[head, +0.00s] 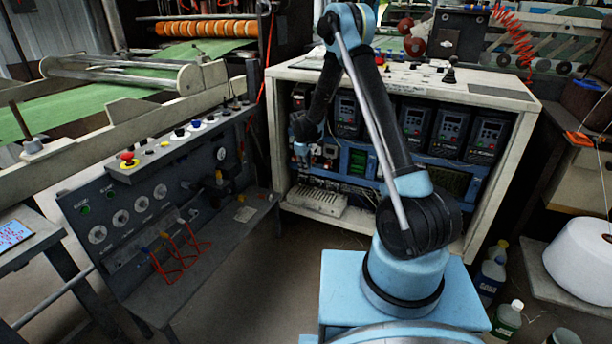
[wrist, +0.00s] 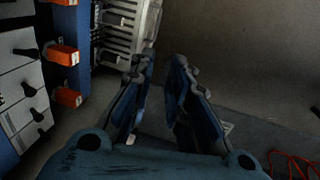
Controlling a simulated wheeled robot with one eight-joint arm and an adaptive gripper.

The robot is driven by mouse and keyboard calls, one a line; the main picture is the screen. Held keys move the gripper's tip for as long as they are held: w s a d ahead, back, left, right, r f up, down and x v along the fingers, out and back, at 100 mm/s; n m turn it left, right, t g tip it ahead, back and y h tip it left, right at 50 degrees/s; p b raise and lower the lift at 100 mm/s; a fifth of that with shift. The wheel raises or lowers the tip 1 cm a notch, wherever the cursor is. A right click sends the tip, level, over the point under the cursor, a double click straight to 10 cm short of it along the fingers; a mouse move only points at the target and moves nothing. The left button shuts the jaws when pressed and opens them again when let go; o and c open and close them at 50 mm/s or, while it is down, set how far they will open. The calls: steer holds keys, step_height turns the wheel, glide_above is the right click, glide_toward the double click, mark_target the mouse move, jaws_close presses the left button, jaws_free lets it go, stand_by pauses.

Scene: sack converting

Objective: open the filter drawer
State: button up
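A pale slotted panel, which looks like the filter drawer (head: 318,199), sits low at the left inside the open-fronted cabinet in the head view. Its slotted face also shows at the top of the wrist view (wrist: 122,24). I cannot tell whether it stands out from the cabinet. My gripper (head: 301,153) is above and a little left of it in the head view, small and partly hidden by my arm. In the wrist view my gripper (wrist: 164,60) has its two fingers apart, with only floor seen between them. The slotted panel lies beyond the left fingertip.
The cabinet (head: 500,93) holds several dark drive units (head: 450,131) above the drawer level. A grey control console (head: 125,215) with knobs and red-orange cables (head: 178,250) stands at left. Bottles (head: 508,318) stand on the floor at right. Floor in front is clear.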

steer(key=shift+s+a+r, duration=0.1)
steer(key=shift+s+r, duration=0.1)
steer(key=shift+r, duration=0.75)
steer(key=shift+s+a+r, duration=0.1)
steer(key=shift+s+r, duration=0.05)
steer(key=shift+r, duration=0.75)
steer(key=shift+d, duration=0.1)
